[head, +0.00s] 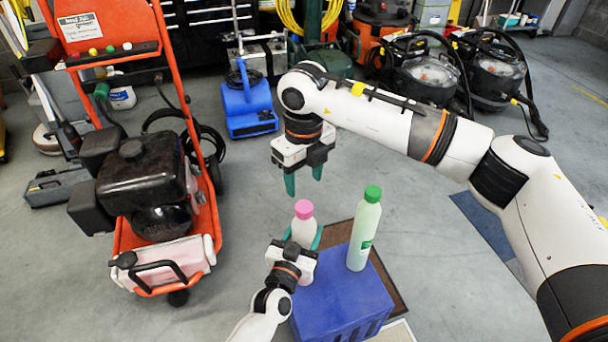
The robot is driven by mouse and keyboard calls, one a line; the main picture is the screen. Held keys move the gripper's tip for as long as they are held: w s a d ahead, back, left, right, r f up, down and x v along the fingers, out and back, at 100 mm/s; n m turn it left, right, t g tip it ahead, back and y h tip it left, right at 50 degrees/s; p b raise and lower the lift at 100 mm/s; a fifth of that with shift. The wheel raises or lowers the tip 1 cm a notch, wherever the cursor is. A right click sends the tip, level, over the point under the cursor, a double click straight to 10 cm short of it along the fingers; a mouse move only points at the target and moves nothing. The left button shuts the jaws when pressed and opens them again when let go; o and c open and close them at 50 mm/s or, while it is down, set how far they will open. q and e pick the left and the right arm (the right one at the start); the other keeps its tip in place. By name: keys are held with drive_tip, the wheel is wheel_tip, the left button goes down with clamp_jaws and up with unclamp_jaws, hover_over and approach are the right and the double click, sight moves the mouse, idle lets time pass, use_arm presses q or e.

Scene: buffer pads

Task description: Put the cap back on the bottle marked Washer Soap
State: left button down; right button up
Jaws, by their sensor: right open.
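A pale bottle (302,231) stands upright at the blue crate's far left, with a pink cap (304,209) sitting on its top. My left gripper (303,240) comes from below, its teal fingers on both sides of this bottle's body, seemingly closed on it. My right gripper (303,182) is open and empty above the pink cap, fingers pointing down, with a gap between. A pale green bottle (364,232) with a green cap (373,193) stands upright on the crate to the right. I cannot read either label, so I cannot tell which is Washer Soap.
The blue crate (345,304) stands on a brown-edged mat (392,281). An orange-framed machine (150,190) is at the left. My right arm spans the right side. Open floor lies between machine and crate.

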sight(304, 206)
drive_tip(key=shift+f, duration=4)
drive_tip(key=c, duration=1)
drive_tip(key=o, duration=1.2)
drive_tip(key=shift+c, duration=0.2)
drive_tip(key=shift+r, duration=0.1)
wheel_tip(304, 206, up, 12)
